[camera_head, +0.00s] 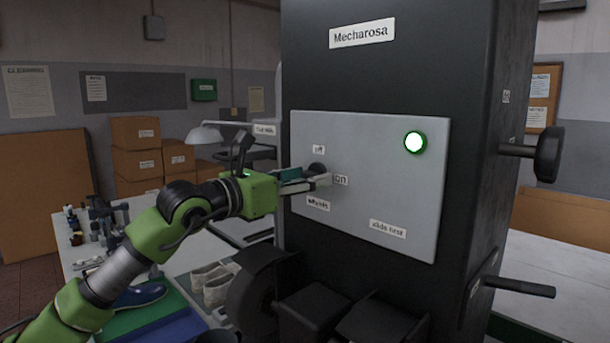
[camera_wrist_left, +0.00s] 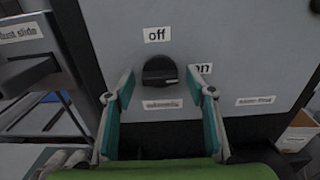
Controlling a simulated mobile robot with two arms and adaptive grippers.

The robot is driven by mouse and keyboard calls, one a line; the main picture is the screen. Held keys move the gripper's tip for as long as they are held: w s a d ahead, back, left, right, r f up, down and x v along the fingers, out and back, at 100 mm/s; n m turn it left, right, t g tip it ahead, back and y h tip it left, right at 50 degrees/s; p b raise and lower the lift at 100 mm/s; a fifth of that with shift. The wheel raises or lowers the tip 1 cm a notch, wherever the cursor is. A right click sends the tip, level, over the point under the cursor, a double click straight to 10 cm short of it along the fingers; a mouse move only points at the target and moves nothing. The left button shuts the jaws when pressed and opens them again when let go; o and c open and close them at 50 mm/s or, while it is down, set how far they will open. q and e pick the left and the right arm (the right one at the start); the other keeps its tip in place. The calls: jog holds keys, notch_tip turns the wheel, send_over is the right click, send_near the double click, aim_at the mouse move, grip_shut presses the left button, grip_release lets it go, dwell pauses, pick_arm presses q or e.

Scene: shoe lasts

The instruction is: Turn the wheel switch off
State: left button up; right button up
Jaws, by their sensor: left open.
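The wheel switch is a black round knob (camera_wrist_left: 160,70) on a grey panel (camera_head: 380,200) of the black machine. It also shows in the head view (camera_head: 316,168), partly hidden by my fingers. An "off" label (camera_wrist_left: 156,35) is above it and an "on" label (camera_wrist_left: 202,69) to its right. A pale mark on the knob's right side appears to face "on". My left gripper (camera_head: 318,178) is at the panel, open, its fingertips left and right of the knob in the left wrist view (camera_wrist_left: 161,80). Gaps show on both sides. My right gripper is not seen.
A round green light (camera_head: 414,142) glows at the panel's upper right. Black machine parts (camera_head: 310,310) jut out below the panel. A table (camera_head: 190,260) with shoes and tools is at left. A black hand knob (camera_head: 548,154) sticks out at the machine's right side.

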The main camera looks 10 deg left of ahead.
pick_arm(q)
jog(key=c, duration=1.1)
jog(key=shift+n+b, duration=5.6)
jog(key=shift+n, duration=3.4)
